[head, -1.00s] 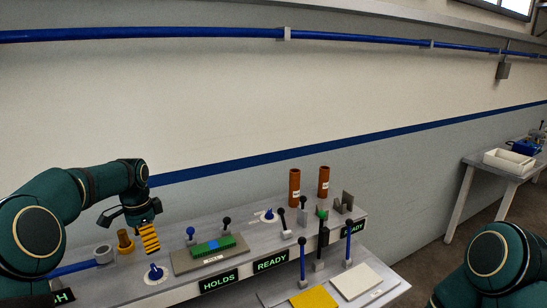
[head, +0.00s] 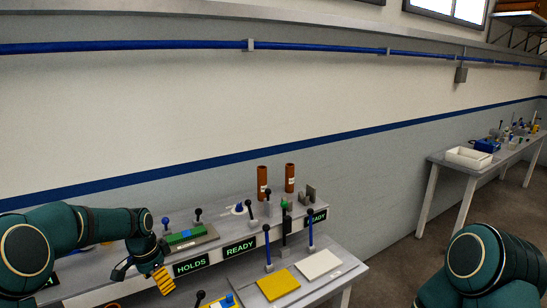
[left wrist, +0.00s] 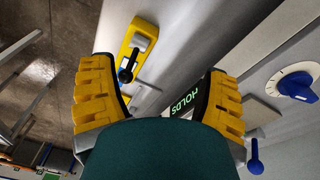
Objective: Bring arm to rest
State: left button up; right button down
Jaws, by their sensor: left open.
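My left gripper (head: 150,277) is at the lower left of the head view, in front of the bench edge and left of the HOLDS sign (head: 191,266). Its yellow ribbed fingers also show in the left wrist view, spread wide on both sides (left wrist: 160,95) with nothing held between them. My right arm (head: 490,268) shows only as a dark green link at the lower right; its gripper is out of view.
The bench carries a green block (head: 185,237), two brown cylinders (head: 263,183) and several levers. A lower shelf holds a yellow plate (head: 278,284) and a white plate (head: 318,264). In the wrist view, a yellow bracket (left wrist: 143,38) with a black-knobbed lever lies near the fingers. A side table (head: 440,158) stands right.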

pick_arm(q)
jog(key=s+d+f+n+t+h, duration=0.1)
jog(key=s+d+f+n+h, duration=0.35)
jog(key=s+d+f, duration=1.25)
jog(key=s+d+f+n+y, duration=0.2)
jog(key=s+d+n, duration=0.25)
jog(key=s, duration=0.35)
notch_tip(320, 180, down, 9)
jog(key=b, duration=0.8)
jog(key=shift+s+a, duration=0.25)
jog(key=shift+s, duration=0.05)
jog(key=shift+r, duration=0.1)
jog(key=shift+n, duration=0.3)
